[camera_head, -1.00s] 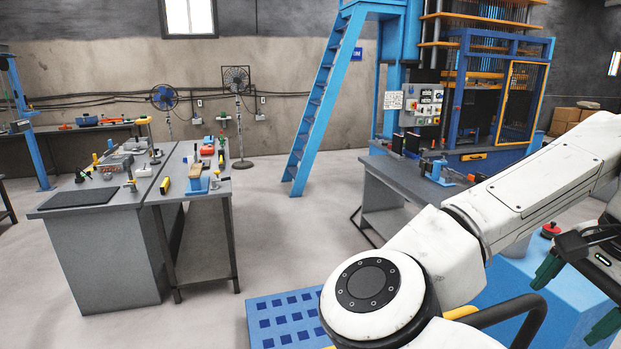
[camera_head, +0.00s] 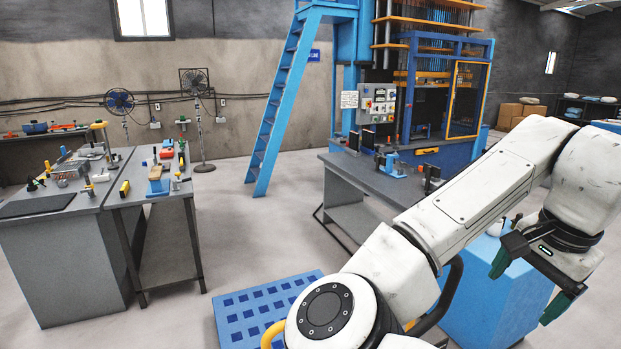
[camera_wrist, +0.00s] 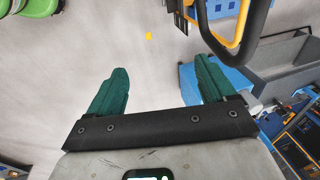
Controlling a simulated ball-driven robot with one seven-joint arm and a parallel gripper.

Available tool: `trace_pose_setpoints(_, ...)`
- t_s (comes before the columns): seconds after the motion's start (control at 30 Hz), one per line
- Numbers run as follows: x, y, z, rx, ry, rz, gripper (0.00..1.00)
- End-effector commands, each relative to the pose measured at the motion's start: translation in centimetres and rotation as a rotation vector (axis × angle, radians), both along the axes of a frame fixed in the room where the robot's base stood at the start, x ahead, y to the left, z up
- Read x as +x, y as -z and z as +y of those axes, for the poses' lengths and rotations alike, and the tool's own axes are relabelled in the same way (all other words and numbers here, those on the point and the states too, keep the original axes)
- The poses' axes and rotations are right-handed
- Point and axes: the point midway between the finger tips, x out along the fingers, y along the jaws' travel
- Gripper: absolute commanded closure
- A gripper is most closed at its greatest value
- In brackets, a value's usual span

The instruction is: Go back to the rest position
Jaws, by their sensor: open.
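My gripper (camera_head: 528,286) hangs at the right of the head view, at the end of my white arm. Its two green fingers are spread apart with nothing between them. In the wrist view, my gripper (camera_wrist: 157,82) also shows open and empty, with bare grey floor beyond the fingers. In the head view a blue box-shaped body (camera_head: 490,305) stands behind and below the gripper; I cannot tell whether they touch.
Two workbenches with tools, one grey bench (camera_head: 60,250) and one beside it (camera_head: 150,199), stand at the left. A machine table (camera_head: 350,180) stands mid-right before the blue machine (camera_head: 425,90). A blue ladder (camera_head: 278,110) leans behind.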

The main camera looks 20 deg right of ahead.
Motion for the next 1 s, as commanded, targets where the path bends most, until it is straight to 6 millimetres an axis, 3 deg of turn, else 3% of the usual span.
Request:
trace_pose_setpoints(0.47,-0.7,3.7,-3.4,-0.266,-0.072,0.047,0.17)
trace_pose_setpoints(0.77,-0.5,8.8,-4.9,-0.519,-0.292,0.113,0.17)
trace_pose_setpoints(1.0,-0.5,14.8,-3.5,-0.627,-0.55,0.166,0.17)
